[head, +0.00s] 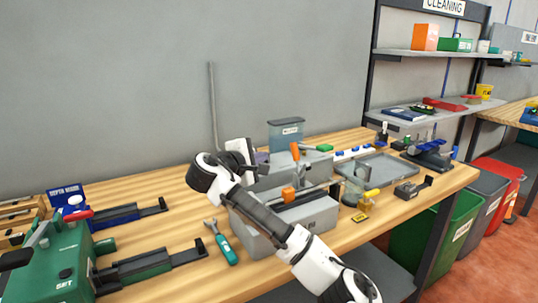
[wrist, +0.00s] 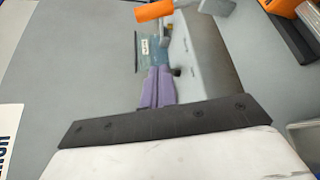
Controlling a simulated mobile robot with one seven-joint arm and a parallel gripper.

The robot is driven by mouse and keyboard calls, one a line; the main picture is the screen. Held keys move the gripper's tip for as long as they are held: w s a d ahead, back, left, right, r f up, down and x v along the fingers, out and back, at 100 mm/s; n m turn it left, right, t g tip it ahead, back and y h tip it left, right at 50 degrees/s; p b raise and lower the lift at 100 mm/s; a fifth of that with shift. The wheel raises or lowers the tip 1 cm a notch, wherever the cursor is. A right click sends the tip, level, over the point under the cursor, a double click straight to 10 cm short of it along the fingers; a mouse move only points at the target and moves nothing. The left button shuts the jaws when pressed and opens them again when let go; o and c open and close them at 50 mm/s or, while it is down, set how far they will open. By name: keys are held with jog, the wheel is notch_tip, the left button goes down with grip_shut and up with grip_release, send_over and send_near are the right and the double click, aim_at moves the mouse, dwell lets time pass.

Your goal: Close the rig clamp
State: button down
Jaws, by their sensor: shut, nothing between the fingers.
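The grey rig (head: 295,217) stands on the wooden bench in the middle of the head view, partly hidden behind my arm. It carries an upright orange handle (head: 295,150) at the back and an orange block (head: 289,194) on a bar nearer the front. I cannot tell for sure which of these is the clamp. My gripper (head: 262,158) is at the rig's back left, with its purple fingers together and empty. In the wrist view, my gripper (wrist: 157,72) points toward an orange handle (wrist: 155,10) on a grey-blue mount, with a gap between them.
A teal-handled wrench (head: 222,243) lies left of the rig. A grey tray (head: 382,168) and a yellow-handled tool (head: 368,195) are to its right. A green machine (head: 60,262) fills the front left. Bench between wrench and machine is partly clear.

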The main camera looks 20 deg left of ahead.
aim_at(297, 158)
jog(key=w+d+p, duration=0.3)
jog(key=w+d, duration=0.1)
jog(key=w, duration=0.2)
jog(key=shift+w+d+p, duration=0.3)
jog(key=shift+d+p, duration=0.05)
jog(key=shift+d, duration=0.05)
jog(key=shift+s+f+b, duration=0.1)
jog(key=shift+f+b, duration=0.1)
jog(key=shift+b, duration=0.25)
